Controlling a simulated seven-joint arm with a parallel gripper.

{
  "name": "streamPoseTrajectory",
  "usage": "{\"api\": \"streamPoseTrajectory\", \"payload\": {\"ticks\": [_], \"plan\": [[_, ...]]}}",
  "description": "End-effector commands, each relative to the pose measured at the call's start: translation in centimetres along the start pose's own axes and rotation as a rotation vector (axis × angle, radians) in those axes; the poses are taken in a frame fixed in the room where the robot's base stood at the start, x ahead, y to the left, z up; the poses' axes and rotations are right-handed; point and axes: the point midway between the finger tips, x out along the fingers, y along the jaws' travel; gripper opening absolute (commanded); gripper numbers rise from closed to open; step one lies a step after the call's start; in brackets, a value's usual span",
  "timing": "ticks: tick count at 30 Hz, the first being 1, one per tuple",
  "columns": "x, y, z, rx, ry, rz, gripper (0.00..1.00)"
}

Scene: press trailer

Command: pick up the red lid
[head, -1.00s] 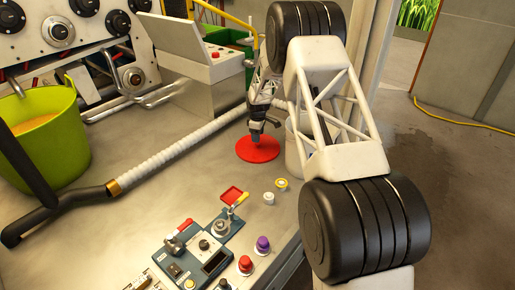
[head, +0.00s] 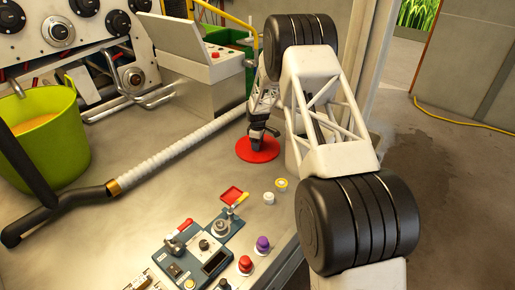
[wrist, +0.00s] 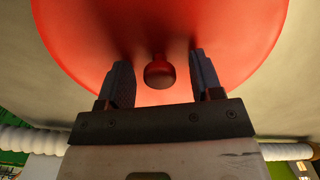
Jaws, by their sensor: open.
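The red lid (head: 258,155) is a round disc lying on the grey bench top, near the right edge of the bench. In the wrist view the lid (wrist: 75,45) fills the upper middle, with a small round red knob (wrist: 159,73) at its centre. My gripper (head: 258,144) is over the lid, pointing down. In the wrist view my gripper (wrist: 158,72) is open, with one finger on each side of the knob and a gap on both sides. I cannot tell how far the fingertips are above the lid.
A white bucket (head: 297,155) stands right of the lid, partly behind my arm. A white ribbed hose (head: 180,155) runs to the left. A control panel (head: 205,250) with knobs and buttons is in front. A green bucket (head: 55,140) stands far left.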

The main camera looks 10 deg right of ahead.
Motion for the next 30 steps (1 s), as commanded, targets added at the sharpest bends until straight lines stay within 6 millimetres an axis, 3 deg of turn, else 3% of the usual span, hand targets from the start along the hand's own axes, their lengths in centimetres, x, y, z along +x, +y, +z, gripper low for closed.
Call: {"api": "streamPoseTrajectory", "payload": {"ticks": [8, 19, 30], "plan": [[-0.01, -0.01, 0.0, 0.0, 0.0, 0.0, 0.6], [-0.04, 0.01, 0.0, 0.0, 0.0, 0.0, 0.05], [-0.57, 0.02, -0.01, 0.0, 0.0, 0.001, 0.05]]}}
